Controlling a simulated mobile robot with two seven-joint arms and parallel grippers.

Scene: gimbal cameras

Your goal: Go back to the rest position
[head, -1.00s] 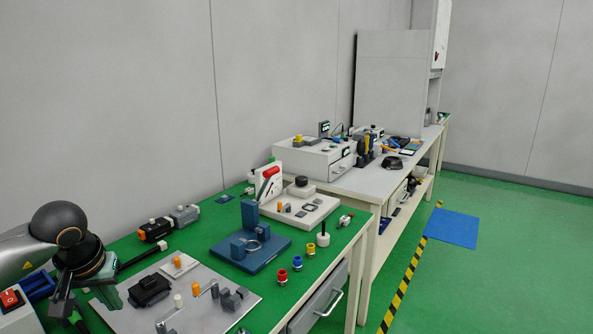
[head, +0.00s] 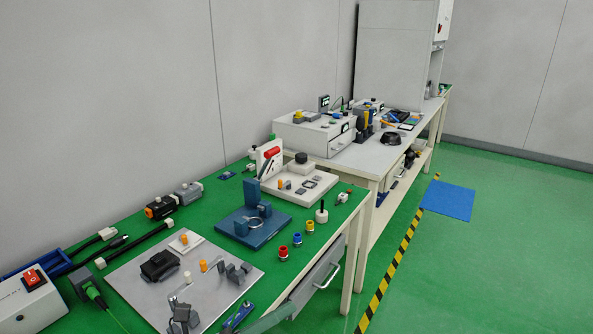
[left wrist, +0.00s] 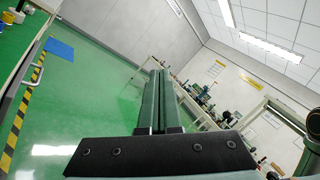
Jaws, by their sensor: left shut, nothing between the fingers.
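My left gripper (head: 282,312) shows only in small part at the bottom of the head view, by the front edge of the near bench (head: 203,230). In the left wrist view its two long green fingers (left wrist: 160,78) lie side by side, shut and empty. Open green floor lies beyond them. My right gripper is in neither view.
The near bench holds a grey plate (head: 130,285) with small parts, a blue fixture (head: 240,236) and a white box with a red switch (head: 30,305). A blue mat (head: 447,200) and a striped line (head: 398,270) lie on the clear floor.

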